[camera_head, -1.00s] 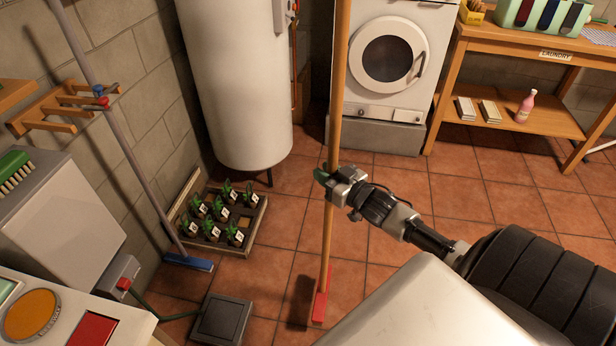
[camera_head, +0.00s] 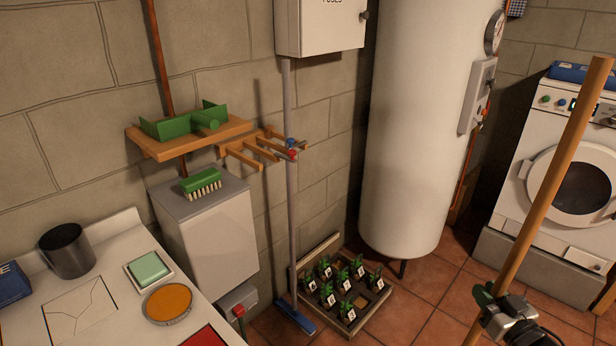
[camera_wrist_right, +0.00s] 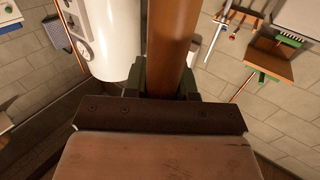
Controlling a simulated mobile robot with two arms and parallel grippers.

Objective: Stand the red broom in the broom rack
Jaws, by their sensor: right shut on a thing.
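The red broom's wooden handle (camera_head: 556,200) is at the right of the head view, tilted a little to the right at its top. Its red head is out of view now. My right gripper (camera_head: 487,298) is shut around the handle; the right wrist view also shows the handle (camera_wrist_right: 172,50) between the green-padded fingers (camera_wrist_right: 166,80). The wooden broom rack (camera_head: 262,148) is on the block wall, left of the tank, well apart from the gripper. A grey-handled blue broom (camera_head: 291,210) stands upright at the rack's right end. My left gripper is not in view.
A grey box (camera_head: 205,225) and a wooden shelf (camera_head: 190,138) with a green dustpan are left of the rack. A white tank (camera_head: 415,130) stands between rack and washing machine (camera_head: 560,180).

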